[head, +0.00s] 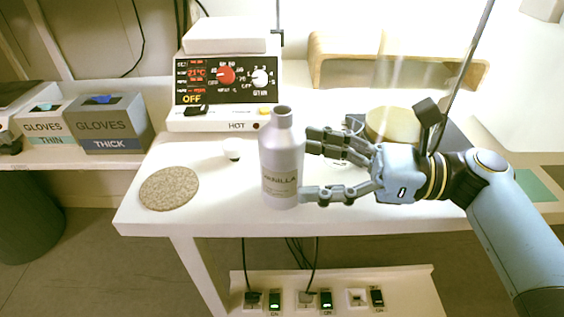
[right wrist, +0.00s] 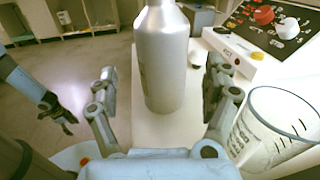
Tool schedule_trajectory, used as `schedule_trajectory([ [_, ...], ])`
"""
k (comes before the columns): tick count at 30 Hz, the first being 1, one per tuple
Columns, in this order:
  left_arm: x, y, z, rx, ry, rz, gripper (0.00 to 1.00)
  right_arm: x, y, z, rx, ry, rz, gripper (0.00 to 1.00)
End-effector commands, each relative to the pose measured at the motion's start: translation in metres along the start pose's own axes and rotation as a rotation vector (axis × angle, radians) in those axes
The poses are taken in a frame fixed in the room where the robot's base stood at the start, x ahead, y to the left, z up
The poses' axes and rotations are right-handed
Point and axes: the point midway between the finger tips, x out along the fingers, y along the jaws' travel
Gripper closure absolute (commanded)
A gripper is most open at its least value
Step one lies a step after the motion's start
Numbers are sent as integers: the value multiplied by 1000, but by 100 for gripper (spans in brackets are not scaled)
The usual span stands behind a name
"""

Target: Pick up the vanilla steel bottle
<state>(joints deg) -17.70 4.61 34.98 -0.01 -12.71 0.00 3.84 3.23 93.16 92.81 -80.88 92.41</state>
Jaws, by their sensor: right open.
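The vanilla steel bottle (head: 282,160) stands upright near the front edge of the white table, its neck open and its label reading "VANILLA". My right gripper (head: 305,170) is open at the bottle's right side, with one finger behind and one in front at its edge. In the right wrist view, the bottle (right wrist: 163,65) stands between the two spread fingers (right wrist: 165,85), with space on both sides. My left gripper (right wrist: 58,115) shows at the left of the right wrist view, away from the bottle, its fingers apart and empty.
A hot plate with a control panel (head: 222,80) stands behind the bottle. A small white cap (head: 232,150) and a round cork mat (head: 169,188) lie left of it. A glass beaker (right wrist: 275,125) stands close to my right gripper. Glove boxes (head: 108,122) sit on the left shelf.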

Motion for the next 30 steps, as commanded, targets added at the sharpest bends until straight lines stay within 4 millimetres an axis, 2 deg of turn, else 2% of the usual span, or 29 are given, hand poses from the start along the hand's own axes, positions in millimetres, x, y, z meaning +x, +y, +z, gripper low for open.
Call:
schedule_trajectory([
  [6, 10, 1, -10, 0, 16, 0, 44, 35, -4, -6, 1, -4, 0, 16],
  [9, 10, 1, -15, 0, 23, 0, 44, 45, -4, -5, 1, -2, 0, 16],
  [17, 10, 1, -14, 0, 21, 0, 44, 48, -4, -4, 1, 0, 0, 16],
  [30, 10, 1, -9, 0, 13, 0, 44, 47, -4, -4, 1, 0, 0, 73],
])
